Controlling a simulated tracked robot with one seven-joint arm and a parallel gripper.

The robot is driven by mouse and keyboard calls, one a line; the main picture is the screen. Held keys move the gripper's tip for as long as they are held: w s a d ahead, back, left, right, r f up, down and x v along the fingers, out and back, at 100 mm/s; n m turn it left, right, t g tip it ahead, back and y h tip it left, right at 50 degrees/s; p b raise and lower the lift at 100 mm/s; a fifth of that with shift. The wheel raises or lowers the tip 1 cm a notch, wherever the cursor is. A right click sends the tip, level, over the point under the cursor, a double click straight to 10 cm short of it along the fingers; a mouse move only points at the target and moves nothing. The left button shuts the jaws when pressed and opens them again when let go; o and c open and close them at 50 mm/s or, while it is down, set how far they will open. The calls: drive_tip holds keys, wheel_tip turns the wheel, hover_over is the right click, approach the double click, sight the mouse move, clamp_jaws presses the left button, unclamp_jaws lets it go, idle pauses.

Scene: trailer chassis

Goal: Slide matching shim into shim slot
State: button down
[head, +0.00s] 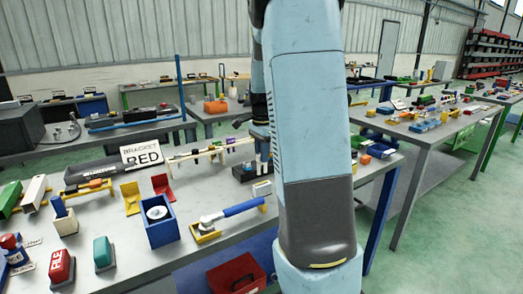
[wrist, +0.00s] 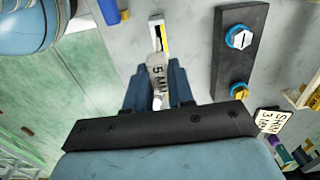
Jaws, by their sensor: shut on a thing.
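In the wrist view my gripper (wrist: 158,68) points away over the grey table, its two blue fingers closed on a pale grey shim (wrist: 157,77) marked "5 MM". The shim sticks out past the fingertips. Just beyond its far end is a small white and yellow piece with a dark strip (wrist: 158,36); I cannot tell whether this is the shim slot or whether the shim touches it. A sign reading "SHIM 3 MM" (wrist: 271,122) lies at the right. In the head view my arm hides the held shim.
Small coloured pieces (wrist: 285,156) sit at the lower right. In the head view, a "BRACKET RED" sign (head: 142,153), a blue box (head: 161,228) and a blue-handled tool (head: 232,212) crowd the table.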

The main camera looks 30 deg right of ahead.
drive_tip(key=shift+f, duration=2)
drive_tip(key=shift+f, duration=2.4)
idle(0.7)
drive_tip(key=shift+c, duration=1.7)
unclamp_jaws()
drive_tip(key=shift+r, duration=3.55)
